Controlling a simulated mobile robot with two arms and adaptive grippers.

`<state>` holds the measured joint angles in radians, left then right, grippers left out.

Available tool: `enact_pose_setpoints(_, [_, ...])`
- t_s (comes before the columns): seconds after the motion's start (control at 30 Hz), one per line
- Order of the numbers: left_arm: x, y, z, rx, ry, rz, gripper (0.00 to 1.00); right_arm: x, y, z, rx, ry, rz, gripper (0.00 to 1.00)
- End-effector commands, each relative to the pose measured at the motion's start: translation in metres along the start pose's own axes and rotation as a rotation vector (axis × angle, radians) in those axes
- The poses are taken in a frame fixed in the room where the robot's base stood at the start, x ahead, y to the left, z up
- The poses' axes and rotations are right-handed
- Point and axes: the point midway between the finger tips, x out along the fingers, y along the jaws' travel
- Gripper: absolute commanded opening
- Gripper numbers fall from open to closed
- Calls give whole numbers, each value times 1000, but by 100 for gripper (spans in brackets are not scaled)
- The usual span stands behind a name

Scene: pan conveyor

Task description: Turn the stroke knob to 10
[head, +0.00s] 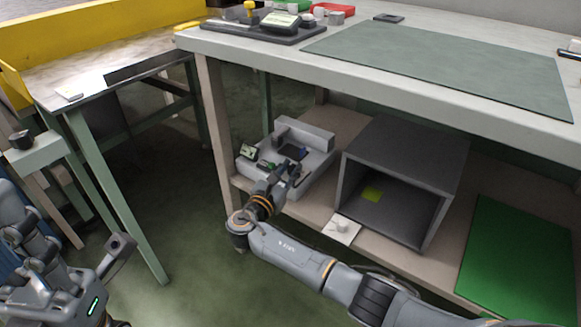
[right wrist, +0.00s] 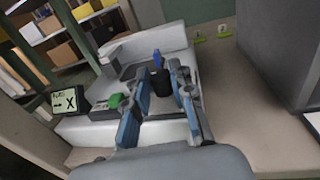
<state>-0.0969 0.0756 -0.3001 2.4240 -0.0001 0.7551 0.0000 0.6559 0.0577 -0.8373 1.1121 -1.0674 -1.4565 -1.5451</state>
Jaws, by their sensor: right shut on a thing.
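A light grey machine (head: 312,160) stands on the lower shelf under the workbench. In the right wrist view its white body (right wrist: 165,40) carries a dark round knob (right wrist: 160,83), a green button (right wrist: 115,100) and a small blue part (right wrist: 157,58). A tilted display (right wrist: 66,102) beside it shows a large X; its smaller writing is unclear. My right gripper (right wrist: 162,95) reaches the machine, its blue-padded fingers on both sides of the dark knob and shut on it. No knob scale is readable.
A dark open-front box (head: 405,150) stands right of the machine, with a small white plate (head: 341,229) before it. A green mat (head: 520,262) lies farther right. The bench top (head: 210,42) overhangs the shelf, and a bench leg (head: 215,130) stands left of the machine.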

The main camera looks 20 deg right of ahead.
Motion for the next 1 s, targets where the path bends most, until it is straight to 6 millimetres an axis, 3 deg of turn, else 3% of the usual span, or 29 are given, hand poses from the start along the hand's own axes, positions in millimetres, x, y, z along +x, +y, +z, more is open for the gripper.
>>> enact_pose_setpoints(0.73, [0, 0, 0, -1, -3, -1, 29, 1, 1, 0, 2, -2, -93, 0])
enact_pose_setpoints(0.77, [0, 0, 0, -1, -3, -1, 29, 1, 1, 0, 2, -2, -93, 25])
enact_pose_setpoints(0.87, [0, 0, 0, -1, -3, -1, 29, 1, 1, 0, 2, -2, -93, 46])
enact_pose_setpoints(1.0, [0, 0, 0, -1, -3, -1, 29, 1, 1, 0, 2, -1, -92, 46])
